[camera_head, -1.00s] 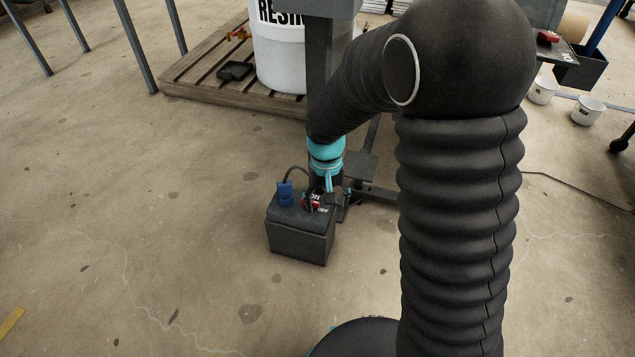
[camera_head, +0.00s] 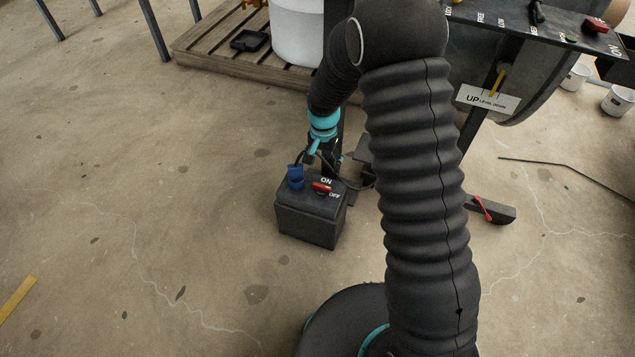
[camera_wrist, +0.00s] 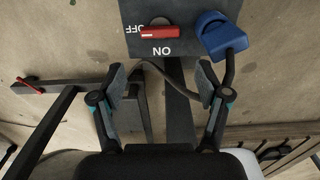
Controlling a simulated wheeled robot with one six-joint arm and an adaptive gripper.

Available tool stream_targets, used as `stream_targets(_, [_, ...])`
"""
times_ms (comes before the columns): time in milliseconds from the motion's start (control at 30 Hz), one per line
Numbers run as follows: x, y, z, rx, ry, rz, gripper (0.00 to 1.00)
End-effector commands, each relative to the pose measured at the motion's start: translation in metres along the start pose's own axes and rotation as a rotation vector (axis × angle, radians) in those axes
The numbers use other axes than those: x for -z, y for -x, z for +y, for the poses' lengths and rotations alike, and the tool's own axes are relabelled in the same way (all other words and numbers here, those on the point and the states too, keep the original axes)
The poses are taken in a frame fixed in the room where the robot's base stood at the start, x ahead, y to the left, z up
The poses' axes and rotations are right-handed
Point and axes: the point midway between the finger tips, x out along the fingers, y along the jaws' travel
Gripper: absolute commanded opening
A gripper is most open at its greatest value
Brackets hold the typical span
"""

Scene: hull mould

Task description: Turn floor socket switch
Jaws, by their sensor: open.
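The floor socket is a dark box (camera_head: 308,228) on the concrete. Its top carries a red switch handle (camera_head: 321,187), white ON and OFF marks and a blue plug (camera_head: 295,178). In the wrist view the red handle (camera_wrist: 160,31) lies crosswise with one end by OFF, and ON is at its side. The blue plug (camera_wrist: 219,35) is to its right. My gripper (camera_wrist: 160,80) is open and empty, its fingers apart and short of the handle in the picture. In the head view my gripper (camera_head: 330,155) is just behind the box, partly hidden.
A cable runs from the plug behind the box. A wooden pallet (camera_head: 205,50) with a white drum (camera_head: 297,35) stands behind. A mould stand with a control panel (camera_head: 530,22) is at right, with a red-handled pedal (camera_head: 485,207) low down.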

Motion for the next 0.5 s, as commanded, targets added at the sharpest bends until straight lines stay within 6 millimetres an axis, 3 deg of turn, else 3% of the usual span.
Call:
stream_targets(300, [-0.001,-0.062,-0.001,-0.002,0.003,-0.002,0.75])
stream_targets(500, [-0.001,-0.09,-0.001,-0.001,0.004,-0.002,0.75])
